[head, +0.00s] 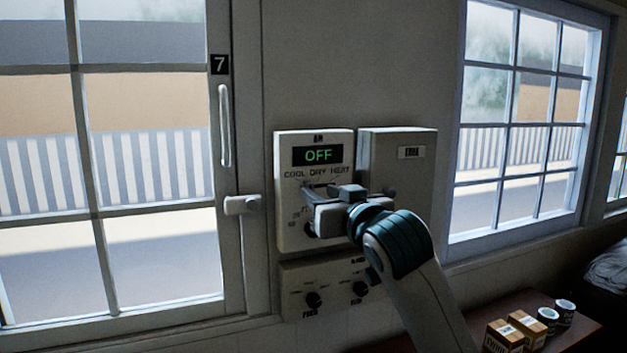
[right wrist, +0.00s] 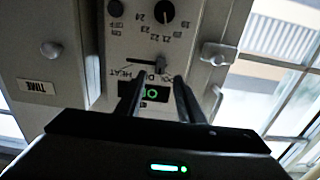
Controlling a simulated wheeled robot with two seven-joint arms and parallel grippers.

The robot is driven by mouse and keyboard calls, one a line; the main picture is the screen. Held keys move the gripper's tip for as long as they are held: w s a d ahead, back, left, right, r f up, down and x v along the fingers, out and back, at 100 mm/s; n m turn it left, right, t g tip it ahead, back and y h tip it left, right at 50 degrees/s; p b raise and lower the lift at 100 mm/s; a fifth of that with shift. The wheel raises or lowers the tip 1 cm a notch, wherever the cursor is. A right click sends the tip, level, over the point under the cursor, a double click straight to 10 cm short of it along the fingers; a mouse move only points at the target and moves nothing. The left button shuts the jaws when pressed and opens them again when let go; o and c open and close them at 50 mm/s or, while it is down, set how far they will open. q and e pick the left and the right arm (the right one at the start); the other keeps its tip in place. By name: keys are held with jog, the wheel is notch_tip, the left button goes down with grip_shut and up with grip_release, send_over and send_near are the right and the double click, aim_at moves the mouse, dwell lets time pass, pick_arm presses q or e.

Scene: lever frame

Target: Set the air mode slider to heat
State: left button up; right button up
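A white wall control panel (head: 287,150) has a green OFF display (head: 319,155) with the labels COOL, DRY and HEAT below it. The air mode slider's slot runs under these labels. In the right wrist view, which is upside down, the slider knob (right wrist: 161,64) sits toward the COOL end of the slot, away from the HEAT label. My right gripper (head: 318,198) is in front of the panel and partly hides the slider in the head view. Its two dark fingers (right wrist: 160,80) are apart, with the knob near the gap between their tips. Contact cannot be told. My left gripper is out of view.
A rotary knob (right wrist: 164,11) with numbers is on the same panel. A TIME box (head: 398,150) adjoins it, and a lower panel (head: 330,288) carries two knobs. A window latch (head: 243,204) is close at left. Small boxes (head: 504,338) and rolls stand on a table at lower right.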

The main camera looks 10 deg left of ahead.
aim_at(310, 187)
jog(key=shift+p+x, duration=0.85)
jog(key=shift+x, duration=1.65)
grip_shut()
